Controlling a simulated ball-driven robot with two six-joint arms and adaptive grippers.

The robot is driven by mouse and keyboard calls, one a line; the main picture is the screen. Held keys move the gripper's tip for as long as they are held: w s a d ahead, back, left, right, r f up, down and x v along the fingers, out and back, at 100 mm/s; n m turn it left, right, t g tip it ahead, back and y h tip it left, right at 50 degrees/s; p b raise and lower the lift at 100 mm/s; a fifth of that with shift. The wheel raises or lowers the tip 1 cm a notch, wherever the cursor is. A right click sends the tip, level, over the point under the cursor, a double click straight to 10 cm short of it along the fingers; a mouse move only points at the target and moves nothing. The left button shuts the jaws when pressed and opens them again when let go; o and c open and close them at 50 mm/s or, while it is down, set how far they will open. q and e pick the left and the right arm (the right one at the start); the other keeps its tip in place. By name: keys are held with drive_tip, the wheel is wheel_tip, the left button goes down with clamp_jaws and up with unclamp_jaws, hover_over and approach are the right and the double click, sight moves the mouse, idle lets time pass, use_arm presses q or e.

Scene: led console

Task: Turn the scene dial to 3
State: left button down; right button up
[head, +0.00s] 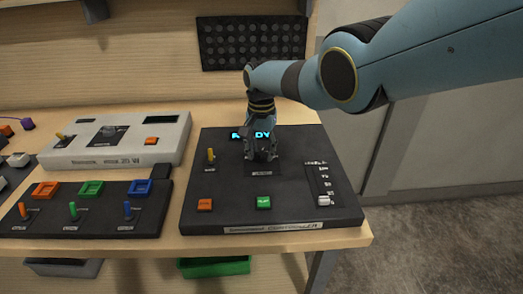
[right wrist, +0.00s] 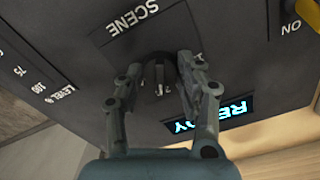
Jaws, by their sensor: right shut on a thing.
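The dark console (head: 225,165) stands on the right part of the wooden table, with a lit display reading "READY" (right wrist: 224,116). In the right wrist view the dark scene dial (right wrist: 160,66) sits beside the white word "SCENE". My right gripper (head: 261,152) points down at the console from above, its two fingers closed around the dial from both sides. The gripper hides the dial in the head view, and I cannot read which number the dial points to. My left gripper is not in view.
The console also carries a yellow toggle (head: 211,154), an orange button (head: 205,204), a green button (head: 264,202) and a white level slider (head: 324,200). A grey box (head: 60,152) and a dark panel of coloured switches (head: 150,217) stand to the left. The table edge is close on the right.

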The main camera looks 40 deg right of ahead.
sight(261, 152)
drive_tip(key=o, duration=1.2)
drive_tip(key=shift+c, duration=0.2)
wheel_tip(261, 152, up, 12)
drive_tip(key=shift+f, duration=0.1)
